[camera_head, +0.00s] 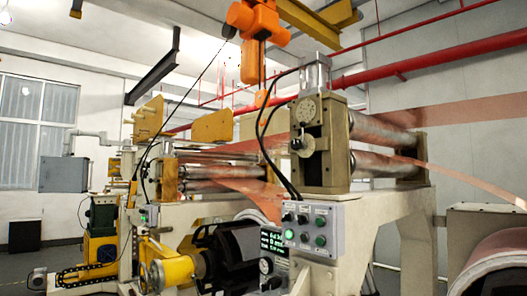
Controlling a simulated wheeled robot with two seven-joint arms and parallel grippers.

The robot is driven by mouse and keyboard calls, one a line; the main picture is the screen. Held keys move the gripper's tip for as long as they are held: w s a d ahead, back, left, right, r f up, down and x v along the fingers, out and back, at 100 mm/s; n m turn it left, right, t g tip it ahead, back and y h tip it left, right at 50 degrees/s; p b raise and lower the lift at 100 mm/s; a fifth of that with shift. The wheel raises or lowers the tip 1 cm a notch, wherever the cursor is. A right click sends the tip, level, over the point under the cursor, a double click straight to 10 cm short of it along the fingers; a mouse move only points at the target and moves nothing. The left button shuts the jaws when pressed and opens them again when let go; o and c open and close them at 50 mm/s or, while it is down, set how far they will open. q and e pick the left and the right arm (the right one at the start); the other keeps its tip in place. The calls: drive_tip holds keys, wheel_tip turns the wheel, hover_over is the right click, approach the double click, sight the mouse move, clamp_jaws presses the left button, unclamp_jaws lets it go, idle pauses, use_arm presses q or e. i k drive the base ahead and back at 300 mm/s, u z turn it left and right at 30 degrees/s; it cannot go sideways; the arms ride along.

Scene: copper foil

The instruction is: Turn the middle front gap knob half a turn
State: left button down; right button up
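A roll stand (322,168) rises near the middle of the head camera view. On its front face is a round pale dial (307,110). Below the dial sits a small metal knob (297,144), with a rounded part (308,146) just right of it. This looks like a gap knob, but I cannot tell for sure that it is the middle front one. No marking on it is readable, so its turn angle cannot be told. Neither of my grippers shows in this view, and nothing is seen touching the knob.
A grey control box (310,232) with several buttons and a lit green lamp is below the stand. A black drum-like part (233,246) and a yellow shaft housing (163,268) stand left of it. An orange hoist (256,40) hangs above. Copper foil (465,175) runs right from the rollers.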

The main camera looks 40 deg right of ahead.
sight(296, 144)
drive_tip(key=i, duration=2.85)
drive_tip(key=u, duration=6)
